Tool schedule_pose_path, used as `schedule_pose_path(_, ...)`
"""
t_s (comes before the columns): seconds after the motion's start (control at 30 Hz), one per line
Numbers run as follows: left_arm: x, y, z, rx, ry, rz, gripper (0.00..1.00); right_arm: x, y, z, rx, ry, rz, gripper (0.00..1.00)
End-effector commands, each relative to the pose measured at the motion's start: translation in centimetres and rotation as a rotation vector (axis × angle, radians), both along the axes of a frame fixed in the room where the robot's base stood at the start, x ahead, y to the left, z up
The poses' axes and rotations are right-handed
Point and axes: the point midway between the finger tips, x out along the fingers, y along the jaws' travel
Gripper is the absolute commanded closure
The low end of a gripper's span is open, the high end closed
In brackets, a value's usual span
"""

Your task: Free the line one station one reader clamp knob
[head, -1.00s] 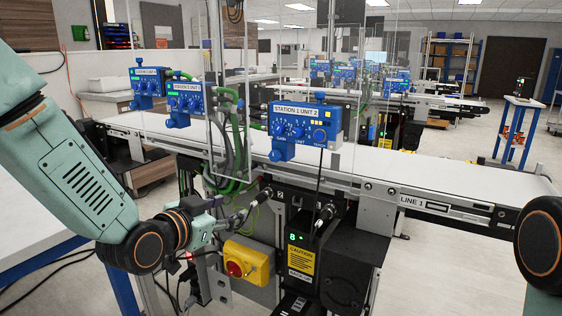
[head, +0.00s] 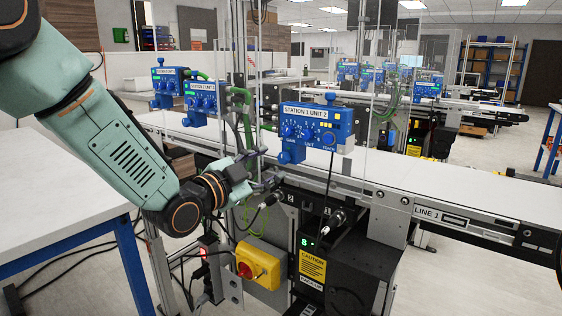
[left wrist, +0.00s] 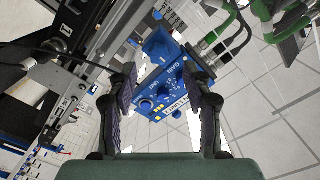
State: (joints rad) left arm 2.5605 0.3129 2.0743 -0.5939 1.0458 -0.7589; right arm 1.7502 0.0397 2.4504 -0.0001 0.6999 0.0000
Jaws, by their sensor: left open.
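A blue reader unit labelled "STATION 1 UNIT 2" (head: 320,124) is mounted at the near edge of the line 1 conveyor (head: 375,171). It has dials on its face, a blue knob on top (head: 320,113) and a blue knob low at its left (head: 286,157). I cannot tell which is the clamp knob. My left gripper (head: 264,169) is open and empty, lower left of the unit and apart from it. In the left wrist view, the blue unit (left wrist: 180,88) shows beyond and between the open fingers (left wrist: 164,82). My right gripper is out of view.
More blue units (head: 204,101) stand along the belt to the left, with green cables. Clear panels rise above the belt. A yellow box with a red knob (head: 256,264) and a black box with a caution label (head: 312,266) sit below. A white table (head: 62,190) is at left.

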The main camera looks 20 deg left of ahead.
Motion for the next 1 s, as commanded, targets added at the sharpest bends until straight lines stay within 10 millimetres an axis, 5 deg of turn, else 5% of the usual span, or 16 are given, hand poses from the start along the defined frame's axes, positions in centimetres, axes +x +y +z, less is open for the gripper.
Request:
schedule_pose_path(0.3, 3.9, -1.7, -0.1, 0.0, 0.0, 0.001, 0.5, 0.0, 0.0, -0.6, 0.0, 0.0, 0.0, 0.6)
schedule_pose_path(0.7, 4.5, -2.0, -0.1, -0.003, 0.002, 0.001, 0.51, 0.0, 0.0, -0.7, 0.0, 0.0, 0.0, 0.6)
schedule_pose_path(1.0, 4.5, -2.0, 0.0, -0.002, 0.001, 0.001, 0.76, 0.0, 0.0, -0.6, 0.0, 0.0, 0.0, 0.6)
